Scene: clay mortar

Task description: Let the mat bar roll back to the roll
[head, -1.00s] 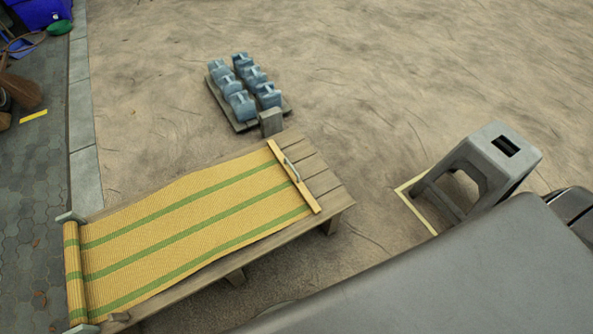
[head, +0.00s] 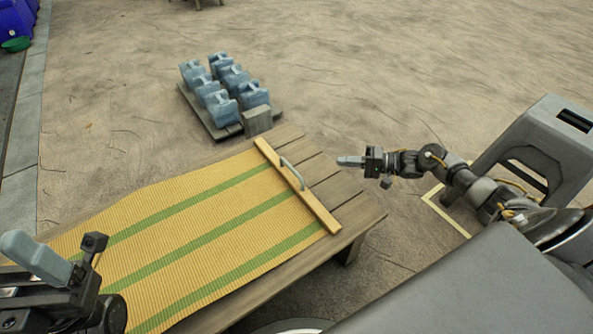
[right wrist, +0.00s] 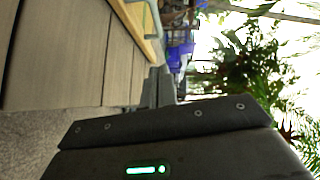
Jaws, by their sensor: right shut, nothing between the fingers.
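The mat bar (head: 318,210), a pale wooden strip with a grey metal handle (head: 292,174), lies across the bench at the edge of the unrolled yellow, green-striped mat (head: 190,230). The roll is outside the current head view. My right gripper (head: 342,161) is shut and empty, to the right of the handle and apart from it. In the right wrist view its fingers (right wrist: 158,88) are together, with the bar (right wrist: 138,25) beyond them at the top. My left gripper (head: 32,255) is over the mat at lower left; its finger opening cannot be made out.
The bare slats of the wooden bench (head: 352,203) lie right of the bar. Several blue-grey jugs (head: 222,88) stand on a low pallet behind the bench. A grey stool (head: 545,150) stands at right. Sandy ground between them is open.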

